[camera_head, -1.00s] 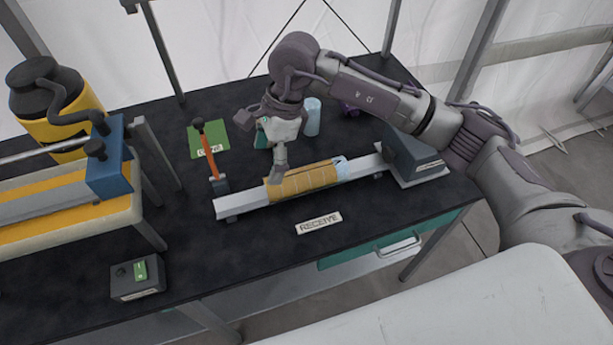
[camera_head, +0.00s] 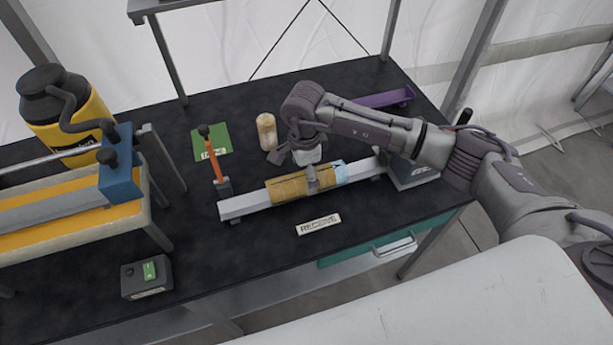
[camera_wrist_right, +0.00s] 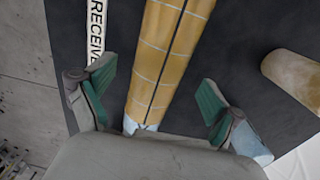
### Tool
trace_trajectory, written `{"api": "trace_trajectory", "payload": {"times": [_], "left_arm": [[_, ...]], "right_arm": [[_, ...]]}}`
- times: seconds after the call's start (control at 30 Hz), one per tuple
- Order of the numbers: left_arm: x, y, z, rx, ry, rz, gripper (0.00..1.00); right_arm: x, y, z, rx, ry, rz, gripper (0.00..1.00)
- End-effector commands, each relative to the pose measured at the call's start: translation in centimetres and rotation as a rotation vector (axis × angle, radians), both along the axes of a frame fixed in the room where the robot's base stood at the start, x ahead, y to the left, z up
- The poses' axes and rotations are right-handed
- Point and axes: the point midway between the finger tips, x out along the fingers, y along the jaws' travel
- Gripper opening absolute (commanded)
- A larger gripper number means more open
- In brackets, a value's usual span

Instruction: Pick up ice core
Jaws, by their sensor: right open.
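The ice core (camera_head: 287,188) is a tan-yellow cylinder with grid lines and a pale blue end at its right. It lies lengthwise on a pale metal rail (camera_head: 240,206) on the black table. My right gripper (camera_head: 312,181) is over the right part of the core, pointing down. In the right wrist view the core (camera_wrist_right: 158,55) runs between the open green-padded fingers of the gripper (camera_wrist_right: 155,92), with gaps visible on both sides. I cannot tell contact. My left gripper is not in view.
A RECEIVE label (camera_head: 318,224) lies in front. A purple tray (camera_head: 384,99) is behind.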

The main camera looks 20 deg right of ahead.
Motion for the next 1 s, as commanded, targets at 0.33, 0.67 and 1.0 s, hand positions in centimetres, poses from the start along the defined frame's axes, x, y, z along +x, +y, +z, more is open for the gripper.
{"api": "trace_trajectory", "payload": {"times": [0.33,0.67,1.0], "left_arm": [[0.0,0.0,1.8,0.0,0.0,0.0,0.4],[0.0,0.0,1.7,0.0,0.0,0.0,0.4],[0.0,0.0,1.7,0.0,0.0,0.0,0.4]], "right_arm": [[-0.1,-0.4,-3.2,0.0,0.0,0.0,0.92],[0.0,-0.4,-3.2,0.0,-0.001,0.0,0.63],[0.0,-0.4,-3.2,0.001,-0.001,0.0,0.07]]}}
